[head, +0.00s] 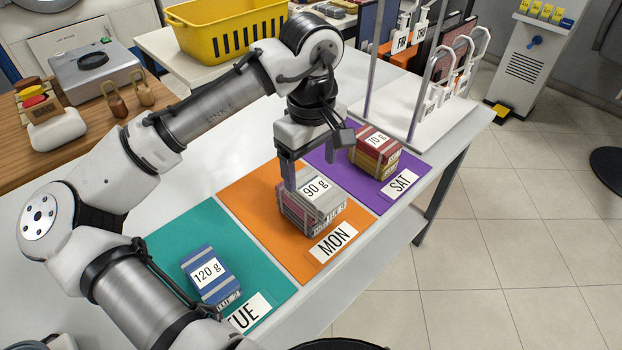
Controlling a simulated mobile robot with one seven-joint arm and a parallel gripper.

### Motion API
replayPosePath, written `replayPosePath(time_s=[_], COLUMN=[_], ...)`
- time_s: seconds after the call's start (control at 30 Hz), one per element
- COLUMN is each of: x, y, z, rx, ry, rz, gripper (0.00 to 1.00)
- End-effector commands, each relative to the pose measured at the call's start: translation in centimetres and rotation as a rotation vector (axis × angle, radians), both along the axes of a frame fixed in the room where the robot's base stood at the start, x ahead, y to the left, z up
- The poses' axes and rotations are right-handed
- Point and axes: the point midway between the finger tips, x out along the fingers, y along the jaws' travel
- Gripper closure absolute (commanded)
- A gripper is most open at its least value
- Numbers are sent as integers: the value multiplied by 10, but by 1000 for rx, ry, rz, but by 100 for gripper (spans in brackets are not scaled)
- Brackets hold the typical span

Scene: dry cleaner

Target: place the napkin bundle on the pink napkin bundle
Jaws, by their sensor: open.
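A grey and pinkish napkin bundle (299,213) with a "90 g" tag on top sits on the orange MON mat (252,205). It looks stacked in layers. My gripper (308,168) is open, pointing down at the top of this bundle. One finger shows in front of its left side; whether it touches is unclear. A red-pink bundle (364,153) with a yellowish lower part and a gram tag sits on the purple SAT mat (418,165). A blue bundle (206,268) tagged "120 g" lies on the teal mat (170,245). Which bundle the task calls pink is unclear.
A white rack (445,95) with hanging day tags and upright posts stands behind the purple mat. A yellow basket (225,35) is at the back. The white table's (205,180) front edge runs close past the mats. My arm crosses above the table's left part.

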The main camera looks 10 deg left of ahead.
Motion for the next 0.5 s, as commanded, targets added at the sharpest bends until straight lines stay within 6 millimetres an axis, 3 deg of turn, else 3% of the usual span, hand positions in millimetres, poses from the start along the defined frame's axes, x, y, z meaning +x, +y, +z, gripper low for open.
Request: replayPosePath(time_s=[0.23,0.5], x=[1,0], y=[0,0], z=[49,68], rx=[1,0], ry=[-2,0], rz=[1,0], gripper=[22,22])
